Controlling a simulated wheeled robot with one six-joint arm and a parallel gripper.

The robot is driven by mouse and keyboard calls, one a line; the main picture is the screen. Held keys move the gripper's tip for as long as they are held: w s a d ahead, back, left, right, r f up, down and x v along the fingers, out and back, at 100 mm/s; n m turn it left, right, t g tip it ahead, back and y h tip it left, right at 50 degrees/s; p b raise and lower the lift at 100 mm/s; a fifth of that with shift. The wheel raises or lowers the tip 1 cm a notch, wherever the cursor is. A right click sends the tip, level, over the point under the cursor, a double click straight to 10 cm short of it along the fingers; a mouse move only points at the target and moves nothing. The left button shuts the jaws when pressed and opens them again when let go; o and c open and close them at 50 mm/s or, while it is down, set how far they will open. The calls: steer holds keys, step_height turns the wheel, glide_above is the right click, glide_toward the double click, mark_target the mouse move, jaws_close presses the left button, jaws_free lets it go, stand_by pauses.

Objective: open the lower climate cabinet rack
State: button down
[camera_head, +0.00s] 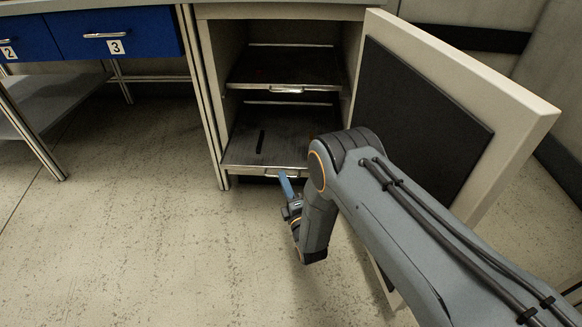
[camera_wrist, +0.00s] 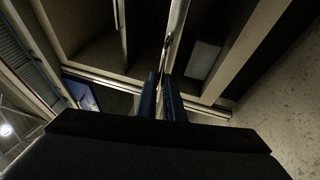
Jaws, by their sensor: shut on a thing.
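The climate cabinet (camera_head: 209,100) stands open at the back centre, with an upper rack (camera_head: 270,70) and a lower rack (camera_head: 245,140) inside. The lower rack is a dark tray with a pale front edge and a small handle at the front. A dark narrow mark shows on its surface. My gripper (camera_head: 285,180) is at the front edge of the lower rack, its blue fingers shut on the handle. In the wrist view the two fingers (camera_wrist: 162,80) close around the rack's handle. My arm hides the right part of the rack's front.
The cabinet door (camera_head: 530,115) stands wide open to the right, close beside my arm. The upper rack's handle (camera_head: 287,90) is above. A workbench with blue drawers (camera_head: 120,30) stands to the left. The floor (camera_head: 150,240) in front of the cabinet is clear.

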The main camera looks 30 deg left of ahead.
steer(key=shift+s+d+p, duration=0.25)
steer(key=shift+s+d, duration=0.05)
steer(key=shift+s, duration=0.2)
steer(key=shift+s+d+p, duration=0.25)
steer(key=shift+s, duration=0.25)
steer(key=c, duration=1.9)
jaws_free()
steer(key=p+v, duration=0.2)
steer(key=v, duration=0.5)
steer(key=shift+s+d, duration=0.2)
steer(key=shift+d, duration=0.1)
steer(key=shift+f, duration=0.1)
